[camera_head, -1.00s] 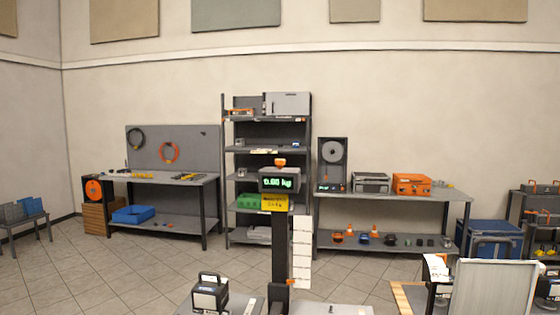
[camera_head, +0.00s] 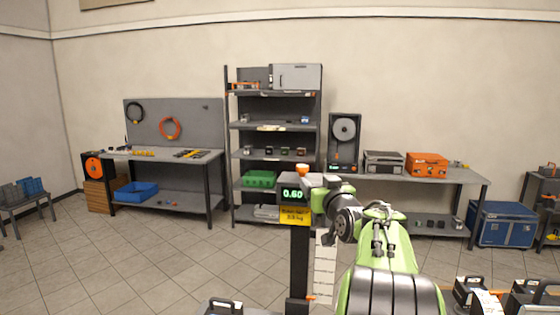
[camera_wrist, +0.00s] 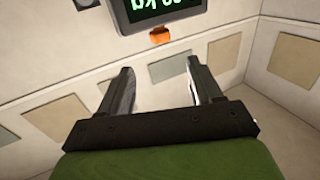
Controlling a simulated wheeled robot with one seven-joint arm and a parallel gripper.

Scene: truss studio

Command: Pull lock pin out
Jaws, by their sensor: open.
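A dark post (camera_head: 300,250) carries a display box (camera_head: 294,194) with green digits and a yellow label. An orange knob (camera_head: 302,167) sits on top of the box; it also shows in the wrist view (camera_wrist: 159,35), where the box (camera_wrist: 150,12) appears upside down. A small orange piece (camera_head: 311,297) sticks out low on the post beside a white marked strip (camera_head: 325,265). I cannot tell for sure which orange part is the lock pin. My gripper (camera_wrist: 160,65) is open and empty, with the orange knob beyond its fingertips. In the head view my arm partly covers the box's right side.
A shelf rack (camera_head: 276,135) and a workbench (camera_head: 170,154) stand behind along the wall. A bench at right (camera_head: 460,176) holds cases. A blue chest (camera_head: 503,223) stands on the floor at right. Black-handled boxes (camera_head: 470,292) sit at lower right. Tiled floor at left is clear.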

